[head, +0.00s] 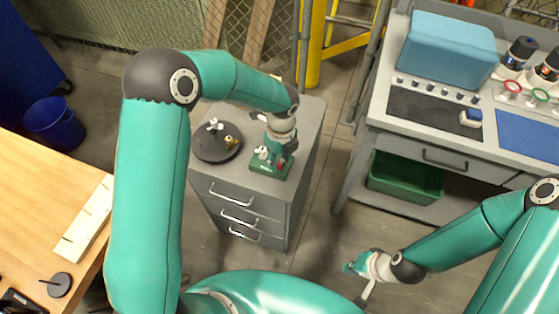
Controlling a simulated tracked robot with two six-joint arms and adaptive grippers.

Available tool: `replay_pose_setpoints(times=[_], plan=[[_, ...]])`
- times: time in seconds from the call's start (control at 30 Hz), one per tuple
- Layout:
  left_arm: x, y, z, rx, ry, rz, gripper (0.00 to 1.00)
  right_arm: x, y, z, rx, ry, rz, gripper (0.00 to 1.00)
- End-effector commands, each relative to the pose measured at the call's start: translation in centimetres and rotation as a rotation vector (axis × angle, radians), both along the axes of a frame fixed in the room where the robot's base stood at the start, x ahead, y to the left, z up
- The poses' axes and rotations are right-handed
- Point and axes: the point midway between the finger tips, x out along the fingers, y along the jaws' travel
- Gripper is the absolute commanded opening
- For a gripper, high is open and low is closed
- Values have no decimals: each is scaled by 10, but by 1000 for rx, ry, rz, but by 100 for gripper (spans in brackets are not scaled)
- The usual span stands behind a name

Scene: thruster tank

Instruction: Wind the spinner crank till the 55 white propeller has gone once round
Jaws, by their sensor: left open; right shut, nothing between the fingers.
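A small green stand (268,170), which looks like the spinner, sits on the grey drawer cabinet's top. A small white part (263,153) shows on it, too small to tell as crank or propeller. A black round tray (205,149) beside it to the left carries a small white propeller-like piece (214,126) and a brass-coloured piece (231,141). My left gripper (279,157) is open, directly over the green stand, and hides part of it; contact cannot be told. My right gripper (352,268) is shut and empty, low over the floor right of the cabinet.
The grey drawer cabinet (235,199) stands mid-picture. A grey workbench (380,145) with a blue box (450,50) and a green bin (405,178) is at right. A wooden table (35,190) is at left. Floor between cabinet and workbench is clear.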

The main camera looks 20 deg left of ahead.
Motion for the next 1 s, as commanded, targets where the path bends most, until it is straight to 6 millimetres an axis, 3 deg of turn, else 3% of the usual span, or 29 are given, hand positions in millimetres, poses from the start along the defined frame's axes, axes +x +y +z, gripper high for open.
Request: replay_pose_setpoints(times=[0.2,0.53,0.8,1.0], plan=[[-1,1,-20,0,1,0,42,0,0,2,0,0,0,0],[-1,0,-22,0,0,0,42,0,0,2,0,0,0,0],[-1,0,-22,0,0,-1,0,0,0,2,0,0,0,0],[-1,0,-22,0,0,1,0,0,0,2,0,0,0,0]])
